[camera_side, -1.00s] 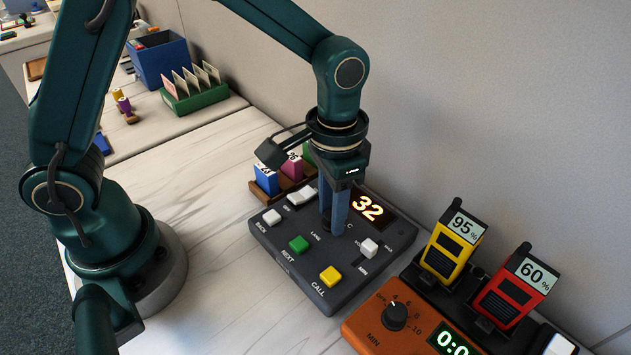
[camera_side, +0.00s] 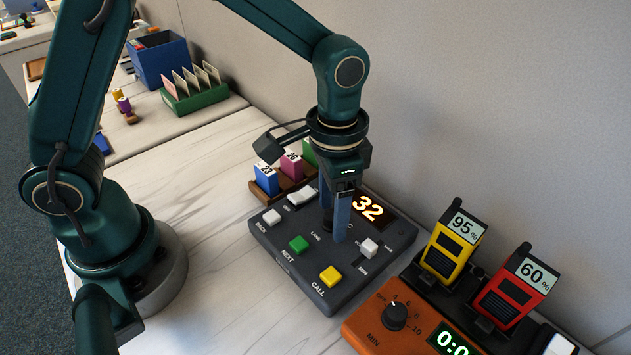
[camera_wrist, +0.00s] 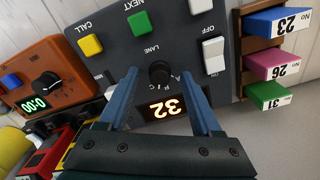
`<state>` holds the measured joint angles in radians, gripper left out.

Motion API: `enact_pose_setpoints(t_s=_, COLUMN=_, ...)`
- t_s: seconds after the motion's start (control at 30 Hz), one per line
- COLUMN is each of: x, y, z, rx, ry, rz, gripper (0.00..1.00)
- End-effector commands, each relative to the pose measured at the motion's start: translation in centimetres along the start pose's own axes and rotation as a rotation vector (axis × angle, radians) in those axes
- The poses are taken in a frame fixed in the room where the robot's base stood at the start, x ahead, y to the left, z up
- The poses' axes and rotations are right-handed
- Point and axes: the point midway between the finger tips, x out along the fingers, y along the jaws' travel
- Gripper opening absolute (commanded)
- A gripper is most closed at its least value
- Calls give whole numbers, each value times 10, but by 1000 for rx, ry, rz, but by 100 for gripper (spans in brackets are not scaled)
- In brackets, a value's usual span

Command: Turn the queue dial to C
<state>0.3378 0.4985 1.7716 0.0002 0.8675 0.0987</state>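The queue console (camera_side: 285,262) is a dark grey box with buttons and a display reading 32. Its black round dial (camera_wrist: 159,72) is in the wrist view, with small letters beside it, C on the display side. I cannot read which letter it points to. My gripper (camera_wrist: 159,68) has its blue fingers spread, one on each side of the dial, with gaps between fingers and dial. In the side view my gripper (camera_side: 332,212) points down over the console, and its fingers mostly hide the dial.
Green (camera_side: 299,244) and yellow (camera_side: 330,276) buttons sit close to the dial, with white switches around. A wooden rack with blue, pink and green numbered blocks stands behind. An orange timer (camera_side: 372,330) and yellow and red devices (camera_side: 452,245) are at right. A wall runs behind.

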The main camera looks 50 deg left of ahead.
Motion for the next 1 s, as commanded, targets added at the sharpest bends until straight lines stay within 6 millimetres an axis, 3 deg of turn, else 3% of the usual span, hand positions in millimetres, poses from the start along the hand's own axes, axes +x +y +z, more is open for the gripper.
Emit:
enact_pose_setpoints(t_s=0.27, x=-2, y=0, z=0, rx=0, ry=-1, rz=0, gripper=65)
enact_pose_setpoints(t_s=0.7, x=-50, y=0, z=0, rx=0, ry=0, rz=0, gripper=65)
enact_pose_setpoints(t_s=1.0, x=-51, y=0, z=0, rx=-1, ry=-1, rz=0, gripper=65)
